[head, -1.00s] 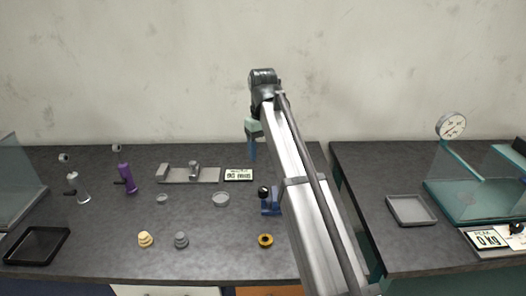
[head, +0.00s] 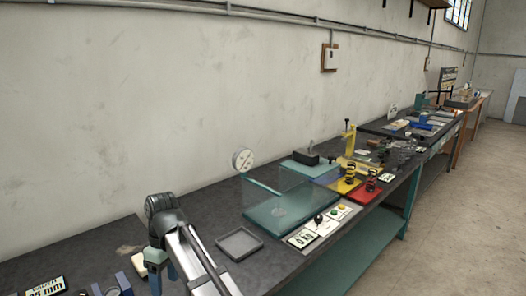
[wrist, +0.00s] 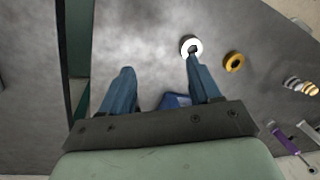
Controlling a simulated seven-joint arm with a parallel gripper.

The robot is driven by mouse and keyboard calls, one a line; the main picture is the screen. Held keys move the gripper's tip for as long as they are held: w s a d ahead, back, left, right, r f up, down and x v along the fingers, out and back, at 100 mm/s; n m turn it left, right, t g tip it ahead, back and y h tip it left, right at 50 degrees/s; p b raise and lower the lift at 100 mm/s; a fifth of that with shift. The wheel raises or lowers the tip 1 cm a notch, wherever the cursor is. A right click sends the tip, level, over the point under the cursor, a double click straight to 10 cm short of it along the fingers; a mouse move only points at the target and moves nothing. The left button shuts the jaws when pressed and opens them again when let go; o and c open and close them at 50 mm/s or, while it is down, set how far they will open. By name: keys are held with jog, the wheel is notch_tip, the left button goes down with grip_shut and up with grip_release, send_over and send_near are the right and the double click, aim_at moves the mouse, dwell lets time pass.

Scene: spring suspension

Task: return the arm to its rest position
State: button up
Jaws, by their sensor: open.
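My gripper (head: 162,280) hangs at the lower left of the head view, with blue fingers under a pale green body. In the wrist view my gripper (wrist: 158,72) has its two blue fingers spread apart over the dark bench (wrist: 140,30). Nothing is held between them. A blue block-like part (wrist: 175,100) shows between and beyond the fingers. A pale ring (wrist: 190,46) appears at the right fingertip; I cannot tell whether it touches.
A yellow ring (wrist: 234,62) and a purple device (wrist: 290,138) lie to the right in the wrist view.

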jog(key=s+d+f+g+y, duration=0.15)
jog(key=d+f, duration=0.25)
jog(key=d, duration=0.5)
jog(key=s+d+f, duration=0.3)
jog(key=d+f, duration=0.1)
jog(key=d, duration=0.5)
jog(key=s+d+f+m+g, duration=0.1)
jog(key=d+f+m, duration=0.5)
jog(key=d+f, duration=0.45)
jog(key=s+d+f+m+g, duration=0.1)
jog(key=d+f+m, duration=0.5)
jog(key=f, duration=0.7)
jog(key=s+d+f+m, duration=0.1)
jog(key=s+d+f, duration=0.2)
jog(key=s+f, duration=0.4)
jog(key=s+d+f+m+h, duration=0.1)
jog(key=s+d+f, duration=0.2)
jog(key=s+f, duration=0.4)
jog(key=s+d+f+g+h, duration=0.1)
jog(key=s+d+f, duration=0.2)
jog(key=s+f, duration=0.4)
notch_tip(320, 180, down, 3)
jog(key=shift+d+r+m, duration=0.15)
jog(key=shift+d+m, duration=0.25)
